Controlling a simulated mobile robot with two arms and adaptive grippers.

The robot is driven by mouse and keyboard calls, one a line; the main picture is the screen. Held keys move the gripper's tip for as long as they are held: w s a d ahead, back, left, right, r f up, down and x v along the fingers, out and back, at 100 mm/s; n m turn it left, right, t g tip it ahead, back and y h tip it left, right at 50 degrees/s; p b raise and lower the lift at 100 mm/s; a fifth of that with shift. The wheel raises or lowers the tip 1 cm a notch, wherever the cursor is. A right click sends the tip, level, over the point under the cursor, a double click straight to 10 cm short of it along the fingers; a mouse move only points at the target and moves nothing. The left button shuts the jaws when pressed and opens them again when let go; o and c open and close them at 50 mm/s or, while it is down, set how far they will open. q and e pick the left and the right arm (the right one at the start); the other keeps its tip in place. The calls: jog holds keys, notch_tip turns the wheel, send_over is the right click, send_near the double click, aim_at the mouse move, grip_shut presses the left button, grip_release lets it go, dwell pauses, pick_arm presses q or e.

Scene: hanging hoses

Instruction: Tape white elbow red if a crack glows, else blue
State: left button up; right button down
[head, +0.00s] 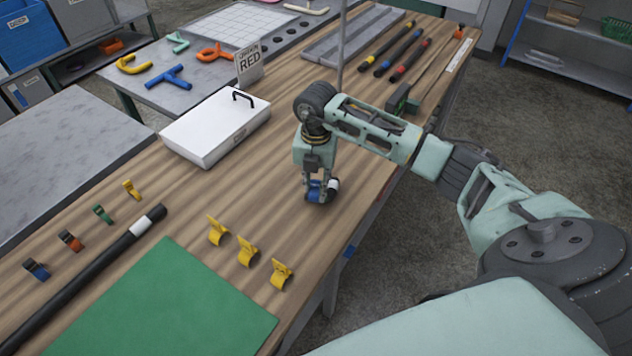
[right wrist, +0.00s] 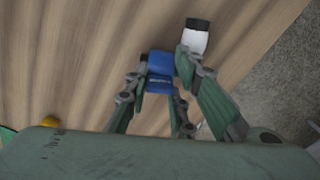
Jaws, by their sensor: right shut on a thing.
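My right gripper (head: 320,189) points down just over the wooden table and is shut on a small blue piece (head: 313,190), which sits between the fingers in the right wrist view (right wrist: 160,66). I cannot tell if it is a tape roll. A short white piece with a black end (right wrist: 195,38) is beside the right finger; its shape is partly hidden. A pale curved piece (head: 305,10) lies on the grey table at the back. No glowing crack is visible. A small sign (head: 249,64) reads RED on its lower line. My left gripper is out of view.
A white lidded box (head: 216,128) stands left of the right gripper. Yellow clips (head: 247,251) stand near a green mat (head: 165,308). A black hose with a white band (head: 97,268) lies at left beside small coloured clips. Banded black rods (head: 401,53) lie at the back.

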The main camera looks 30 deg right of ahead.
aim_at(317, 188)
jog(key=shift+s+f+b, duration=0.1)
jog(key=shift+f+b, duration=0.25)
jog(key=shift+f, duration=0.25)
dwell(0.4)
jog(key=shift+s+a+f+b, duration=0.1)
jog(key=shift+s+f+b, duration=0.35)
jog(key=shift+f, duration=0.25)
jog(key=shift+a+f, duration=0.1)
jog(key=shift+f, duration=0.15)
dwell(0.6)
jog(key=c, duration=1.6)
grip_release()
jog(key=shift+w, duration=0.1)
jog(key=shift+o, duration=1.2)
jog(key=shift+w+f, duration=0.2)
jog(key=shift+d+r, duration=0.2)
jog(key=shift+r, duration=0.05)
